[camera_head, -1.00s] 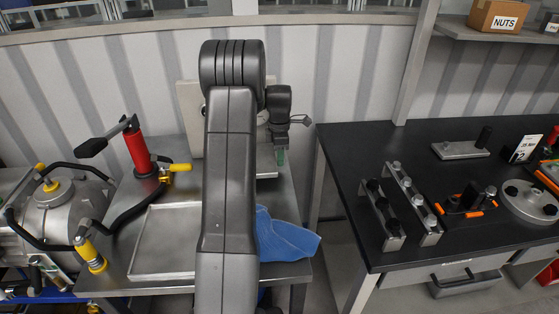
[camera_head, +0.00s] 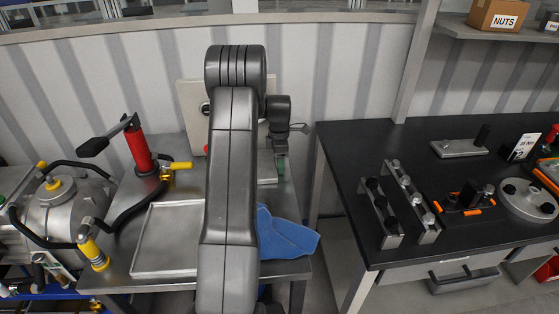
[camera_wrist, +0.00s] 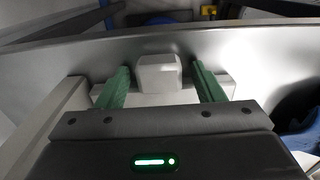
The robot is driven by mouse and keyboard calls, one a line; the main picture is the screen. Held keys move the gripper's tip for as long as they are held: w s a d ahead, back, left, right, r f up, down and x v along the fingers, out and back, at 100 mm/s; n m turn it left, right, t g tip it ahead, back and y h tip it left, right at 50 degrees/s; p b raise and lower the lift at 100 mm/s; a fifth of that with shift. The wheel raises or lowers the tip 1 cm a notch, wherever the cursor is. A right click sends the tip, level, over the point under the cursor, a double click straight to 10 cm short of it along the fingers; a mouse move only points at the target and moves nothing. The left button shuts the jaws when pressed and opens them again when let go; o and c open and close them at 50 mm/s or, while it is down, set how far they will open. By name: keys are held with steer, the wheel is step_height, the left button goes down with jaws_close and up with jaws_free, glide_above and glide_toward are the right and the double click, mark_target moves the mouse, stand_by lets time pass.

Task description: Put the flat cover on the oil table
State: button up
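My gripper (camera_head: 281,169) points down over the back right part of the metal oil table (camera_head: 118,262), beside an upright beige panel (camera_head: 190,108). In the wrist view its two green fingers (camera_wrist: 162,86) are apart. A pale grey block (camera_wrist: 159,72) on a flat pale base shows between them, with a visible gap on each side. I cannot tell whether this is the flat cover. A flat metal plate with a black upright handle (camera_head: 461,148) lies on the black table at right. My arm hides the middle of the oil table.
The oil table carries a shallow metal tray (camera_head: 140,262), a red hand pump (camera_head: 138,150) and a blue cloth (camera_head: 286,237). A metal housing (camera_head: 65,205) stands at left. The black table (camera_head: 350,150) holds bolted bars (camera_head: 412,202) and a round metal disc (camera_head: 528,200).

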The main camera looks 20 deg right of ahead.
steer(key=shift+r, duration=0.1)
step_height(320, 180, up, 12)
steer(key=b, duration=0.1)
stand_by(0.4)
step_height(320, 180, down, 12)
steer(key=shift+f+p, duration=0.25)
steer(key=shift+p, duration=0.3)
steer(key=shift+r+b, duration=0.4)
steer(key=shift+s+r, duration=0.2)
steer(key=shift+r, duration=1.45)
steer(key=shift+f, duration=0.15)
